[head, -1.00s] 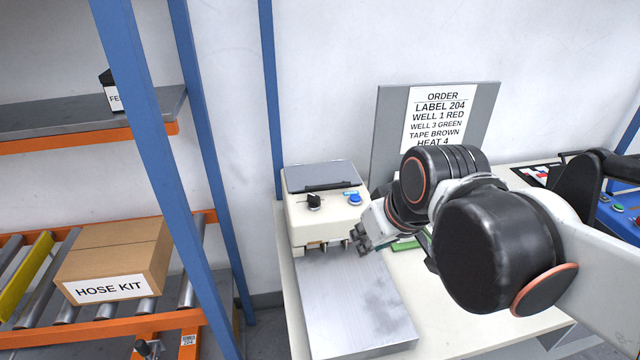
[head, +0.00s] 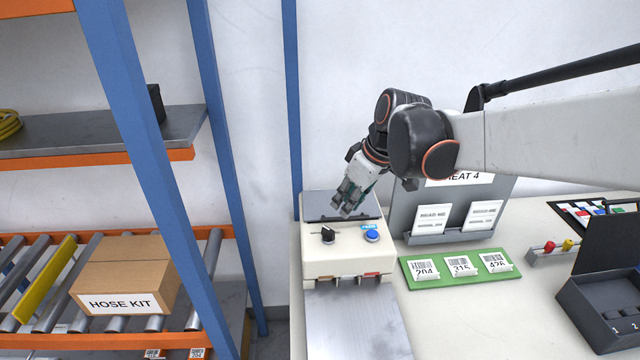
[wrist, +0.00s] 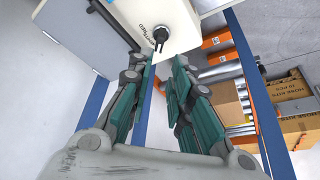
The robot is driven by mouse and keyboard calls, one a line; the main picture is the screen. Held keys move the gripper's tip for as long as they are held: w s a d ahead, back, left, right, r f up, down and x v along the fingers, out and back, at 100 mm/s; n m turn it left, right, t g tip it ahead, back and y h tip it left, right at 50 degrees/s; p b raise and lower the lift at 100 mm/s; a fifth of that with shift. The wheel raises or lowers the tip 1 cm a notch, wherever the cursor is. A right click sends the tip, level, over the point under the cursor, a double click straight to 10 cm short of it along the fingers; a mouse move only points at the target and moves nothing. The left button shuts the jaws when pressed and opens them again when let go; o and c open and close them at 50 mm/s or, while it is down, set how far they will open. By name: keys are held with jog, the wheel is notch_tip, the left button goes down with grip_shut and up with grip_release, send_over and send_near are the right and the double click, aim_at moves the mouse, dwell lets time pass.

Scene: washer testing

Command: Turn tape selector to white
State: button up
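The tape selector is a black knob (head: 328,234) on top of the cream tape machine (head: 345,262); a blue button (head: 372,235) is to its right. The knob also shows in the wrist view (wrist: 160,36), just beyond the fingertips, with small markings beside it too small to read. My gripper (head: 347,207) points down over the rear of the machine top, above and behind the knob. In the wrist view its two green-padded fingers (wrist: 163,68) are apart with an empty gap between them. They do not appear to touch the knob.
A blue post (head: 290,110) rises just left of the machine. A green board with number cards (head: 458,266) and a grey order stand (head: 460,225) are to the right. A metal plate (head: 355,325) lies in front. A HOSE KIT box (head: 125,275) sits on rollers at left.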

aim_at(329, 229)
jog(key=b+x, duration=0.4)
jog(key=x, duration=0.8)
jog(key=shift+f, duration=0.15)
grip_shut()
